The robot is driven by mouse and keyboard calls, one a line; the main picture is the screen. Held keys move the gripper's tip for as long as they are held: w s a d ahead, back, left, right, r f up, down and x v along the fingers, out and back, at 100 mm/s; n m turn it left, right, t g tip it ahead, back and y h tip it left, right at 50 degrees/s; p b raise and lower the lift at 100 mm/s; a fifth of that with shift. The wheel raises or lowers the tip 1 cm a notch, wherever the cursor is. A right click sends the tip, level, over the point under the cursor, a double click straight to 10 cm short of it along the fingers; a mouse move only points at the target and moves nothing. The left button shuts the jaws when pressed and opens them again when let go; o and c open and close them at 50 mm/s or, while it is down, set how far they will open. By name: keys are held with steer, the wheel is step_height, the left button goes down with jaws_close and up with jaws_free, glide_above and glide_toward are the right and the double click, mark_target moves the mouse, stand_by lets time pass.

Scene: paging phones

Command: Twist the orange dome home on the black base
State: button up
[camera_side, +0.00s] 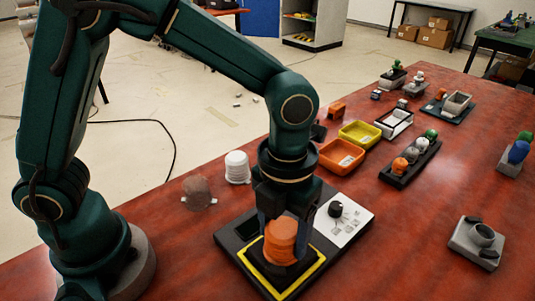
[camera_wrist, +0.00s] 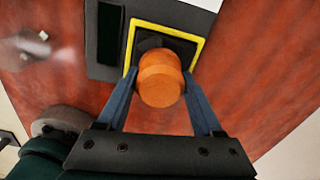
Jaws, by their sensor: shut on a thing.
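The orange dome (camera_side: 281,240) stands upright at the black base (camera_side: 262,262), inside a yellow square outline on a grey and black panel. In the wrist view the orange dome (camera_wrist: 160,80) sits between my two blue fingers, and part of the black base (camera_wrist: 150,42) shows behind it. My gripper (camera_side: 283,228) points down and is shut on the dome from both sides. In the wrist view my gripper (camera_wrist: 160,90) has one finger on each side of the dome. The joint between dome and base is mostly hidden, so I cannot tell how they are seated.
The panel (camera_side: 345,222) carries a black knob (camera_side: 335,209). A white ribbed stack (camera_side: 237,167) and a brown round piece (camera_side: 197,192) stand to the left. An orange tray (camera_side: 342,157) and a rack of coloured domes (camera_side: 410,165) lie behind. A grey fixture (camera_side: 476,243) stands right. Red table is clear between.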

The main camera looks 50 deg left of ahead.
steer(key=shift+m, duration=0.8)
steer(key=shift+c, duration=0.6)
steer(key=o, duration=1.3)
steer(key=shift+r, duration=0.1)
steer(key=shift+r, duration=2.9)
